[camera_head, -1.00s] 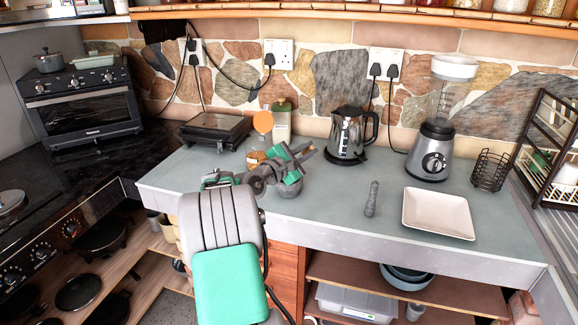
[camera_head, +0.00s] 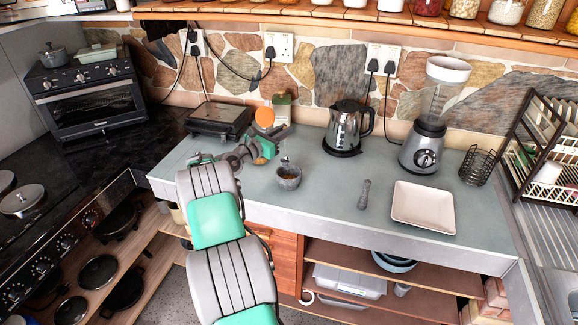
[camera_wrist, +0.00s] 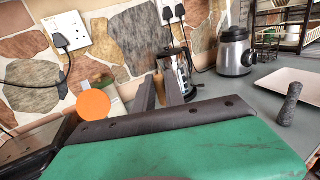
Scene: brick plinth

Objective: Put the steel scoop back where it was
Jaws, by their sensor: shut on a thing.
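My gripper (camera_head: 282,134) is over the back left part of the grey counter (camera_head: 325,205), near the orange disc and right of the black grill. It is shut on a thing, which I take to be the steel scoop. Little of the scoop can be made out. In the wrist view a small tan piece (camera_wrist: 159,86) shows between the two dark fingers, and the rest is hidden by the gripper body. I cannot tell whether the scoop touches anything.
A stone mortar (camera_head: 288,179) stands in front of my gripper. An orange disc (camera_head: 264,117) and a green-lidded container (camera_head: 282,105) are close behind. A kettle (camera_head: 345,130), pestle (camera_head: 364,194), white plate (camera_head: 423,207), blender (camera_head: 424,145) and wire basket (camera_head: 479,165) are rightward. The grill (camera_head: 219,119) is left.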

